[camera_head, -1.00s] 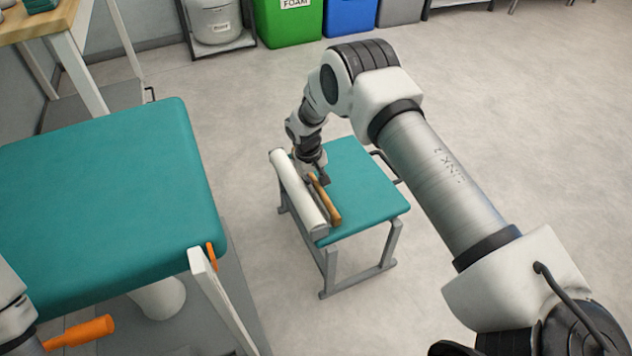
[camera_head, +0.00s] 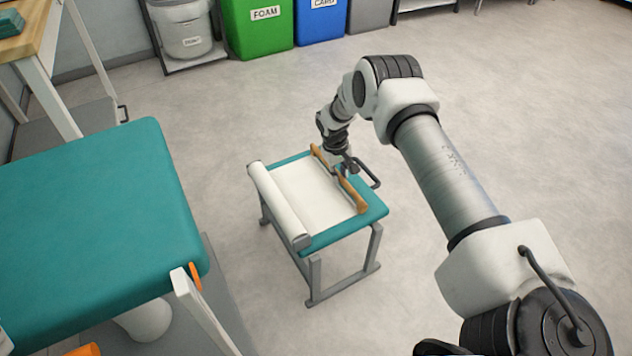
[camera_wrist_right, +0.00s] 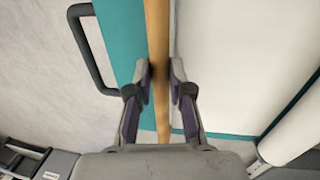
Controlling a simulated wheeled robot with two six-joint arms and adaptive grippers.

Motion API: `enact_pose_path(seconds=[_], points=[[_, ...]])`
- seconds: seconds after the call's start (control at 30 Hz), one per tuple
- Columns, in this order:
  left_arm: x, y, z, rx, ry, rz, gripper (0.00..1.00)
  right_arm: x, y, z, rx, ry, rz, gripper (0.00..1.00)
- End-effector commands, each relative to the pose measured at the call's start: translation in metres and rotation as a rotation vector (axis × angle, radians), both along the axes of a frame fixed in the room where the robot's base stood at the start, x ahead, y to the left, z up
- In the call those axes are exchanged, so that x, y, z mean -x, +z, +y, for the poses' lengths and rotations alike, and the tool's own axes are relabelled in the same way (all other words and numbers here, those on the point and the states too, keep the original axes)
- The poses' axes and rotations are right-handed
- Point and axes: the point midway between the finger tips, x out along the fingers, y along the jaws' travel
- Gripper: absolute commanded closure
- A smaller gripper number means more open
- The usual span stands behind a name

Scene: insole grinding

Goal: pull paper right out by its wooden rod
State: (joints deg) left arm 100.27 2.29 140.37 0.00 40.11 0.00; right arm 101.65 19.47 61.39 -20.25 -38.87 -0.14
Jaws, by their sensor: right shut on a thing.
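The white paper sheet (camera_head: 312,193) lies across the small teal-topped stool (camera_head: 327,239), drawn out from the white roll (camera_head: 278,205) at its left edge. The wooden rod (camera_head: 354,193) runs along the sheet's right edge. My right gripper (camera_head: 342,170) is shut on the rod near its middle. In the right wrist view, the rod (camera_wrist_right: 157,40) passes between the two fingers of the right gripper (camera_wrist_right: 160,72), with the paper (camera_wrist_right: 210,60) on its right. My left gripper is not seen in the head view.
A dark handle (camera_head: 372,176) juts from the stool's right side, close to my right gripper. A larger teal-padded table (camera_head: 90,225) stands at left. A green foam bin (camera_head: 257,25) and a blue bin (camera_head: 320,18) stand at the back.

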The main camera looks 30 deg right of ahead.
Motion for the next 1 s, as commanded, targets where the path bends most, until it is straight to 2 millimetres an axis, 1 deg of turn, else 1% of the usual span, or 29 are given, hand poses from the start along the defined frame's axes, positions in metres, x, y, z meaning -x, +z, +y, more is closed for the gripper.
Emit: enact_pose_path(seconds=[0.03,0.1,0.2,0.3,0.5,0.8,0.83,0.87,1.0], points=[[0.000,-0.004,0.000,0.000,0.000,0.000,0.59,0.001,-0.002,-0.014,0.000,-0.005,-0.002,1.00],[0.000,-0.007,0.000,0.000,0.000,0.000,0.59,0.002,-0.003,-0.030,0.000,-0.005,-0.001,1.00],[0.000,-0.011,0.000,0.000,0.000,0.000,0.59,0.003,-0.003,-0.049,0.000,-0.003,0.000,1.00],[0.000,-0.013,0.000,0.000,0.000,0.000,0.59,0.003,-0.002,-0.062,0.000,-0.002,-0.001,1.00],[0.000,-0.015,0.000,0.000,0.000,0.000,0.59,0.004,-0.001,-0.073,0.000,0.000,0.000,1.00],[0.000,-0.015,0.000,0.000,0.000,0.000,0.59,0.004,0.000,-0.075,0.002,0.001,-0.002,1.00],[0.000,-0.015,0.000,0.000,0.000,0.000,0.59,0.004,0.000,-0.075,0.003,0.000,-0.003,0.73],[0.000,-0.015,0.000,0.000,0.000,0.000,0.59,0.004,0.000,-0.075,0.003,0.000,-0.003,0.69],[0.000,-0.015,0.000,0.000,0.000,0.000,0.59,0.004,0.000,-0.074,0.002,0.000,-0.002,0.69]])
